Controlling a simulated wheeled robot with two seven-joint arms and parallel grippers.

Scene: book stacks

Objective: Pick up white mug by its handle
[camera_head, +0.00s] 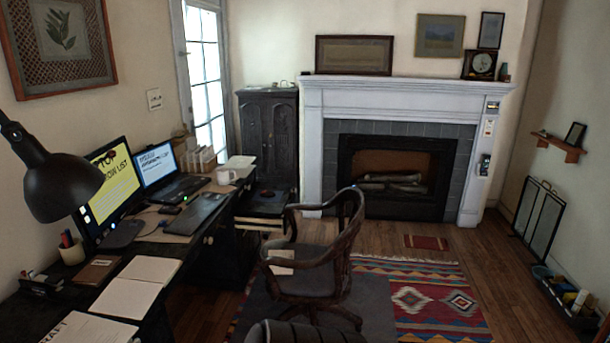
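A small white mug (223,177) stands upright at the far end of the dark desk (222,203), near the fireplace side. Its handle seems to be on its right side, but it is too small to tell surely. Nothing visible touches the mug.
A laptop (168,176), a monitor (110,184), a black lamp (62,185), a pen cup (71,250) and papers (131,287) crowd the desk. A wooden armchair (310,262) stands beside it on a patterned rug (430,300).

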